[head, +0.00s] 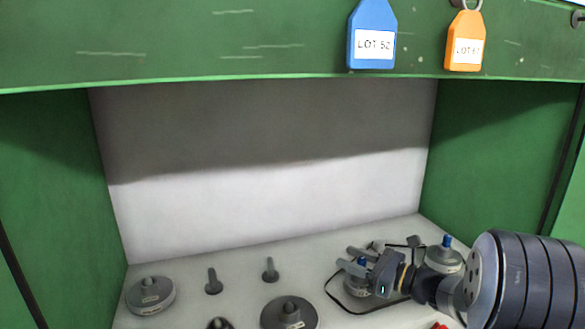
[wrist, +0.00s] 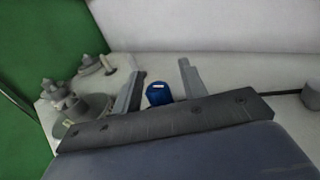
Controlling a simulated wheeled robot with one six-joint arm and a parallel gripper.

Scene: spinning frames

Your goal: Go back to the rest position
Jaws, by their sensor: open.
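My arm reaches in from the lower right of the head view and hides part of the shelf.
Grey round pieces (head: 151,296) and (head: 290,314), plus small pegs (head: 213,281) and (head: 270,270), stand on the shelf (head: 240,285). Green walls (head: 480,160) and a green beam (head: 200,40) frame the recess. A blue tag (head: 372,35) and an orange tag (head: 465,42) hang from the beam.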

